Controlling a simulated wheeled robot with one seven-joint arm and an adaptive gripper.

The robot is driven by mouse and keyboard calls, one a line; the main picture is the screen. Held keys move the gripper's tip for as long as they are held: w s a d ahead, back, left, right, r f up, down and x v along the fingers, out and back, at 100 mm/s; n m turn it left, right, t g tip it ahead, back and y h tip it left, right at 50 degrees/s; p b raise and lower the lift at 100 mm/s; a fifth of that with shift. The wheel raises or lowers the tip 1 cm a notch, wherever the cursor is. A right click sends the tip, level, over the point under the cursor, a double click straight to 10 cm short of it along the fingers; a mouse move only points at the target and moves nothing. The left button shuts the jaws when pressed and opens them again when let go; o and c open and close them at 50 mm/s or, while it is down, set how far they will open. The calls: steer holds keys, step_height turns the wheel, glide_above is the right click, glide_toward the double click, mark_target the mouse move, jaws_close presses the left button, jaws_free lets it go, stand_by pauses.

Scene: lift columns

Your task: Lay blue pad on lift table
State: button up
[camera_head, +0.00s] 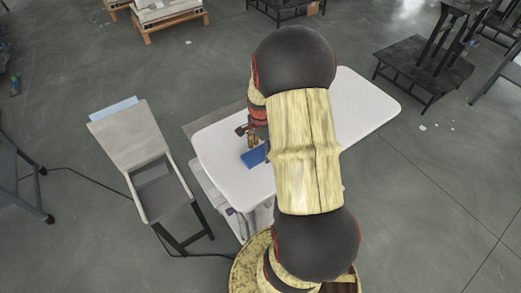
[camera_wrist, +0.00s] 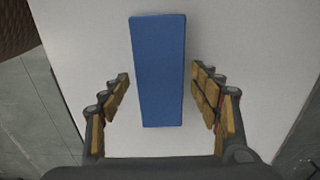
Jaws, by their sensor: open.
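The blue pad (camera_wrist: 158,70) is a flat, long rectangle lying on the white table top (camera_wrist: 240,50). In the wrist view its near end lies between the two fingers of my gripper (camera_wrist: 160,105), with a gap on each side. My gripper is open and empty above the pad. In the head view the blue pad (camera_head: 253,157) shows on the white table top (camera_head: 222,150), next to my gripper (camera_head: 254,138) and partly hidden by my arm. I cannot tell which surface the task calls the lift table.
A grey stand (camera_head: 128,136) with an open tray (camera_head: 163,192) and a light blue panel (camera_head: 113,109) stands to the left. A cable (camera_head: 95,183) runs over the floor. A dark platform (camera_head: 430,70) stands at the upper right. A wooden pallet (camera_head: 172,22) stands at the back.

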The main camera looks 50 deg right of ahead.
mark_target(261, 152)
step_height(261, 152, up, 12)
steer(key=p, duration=0.5)
steer(key=w+a+r+n+t, duration=0.1)
steer(key=w+a+r+n, duration=0.2)
steer(key=a+r+n, duration=0.5)
steer(key=s+a+r+n+t, duration=0.1)
steer(key=s+a+r+n, duration=0.2)
steer(key=a, duration=0.4)
steer(key=s+a+r+n+t, duration=0.2)
steer(key=s+a+r+n, duration=0.1)
steer(key=a+r+n, duration=0.3)
steer(key=s+a+r+n+t, duration=0.1)
steer(key=s+a+r+n, duration=0.3)
steer(key=a, duration=0.6)
steer(key=shift+a+r+n+t, duration=0.25)
steer(key=shift+r+n+t, duration=0.05)
steer(key=shift+r, duration=0.5)
steer(key=shift+c, duration=0.8)
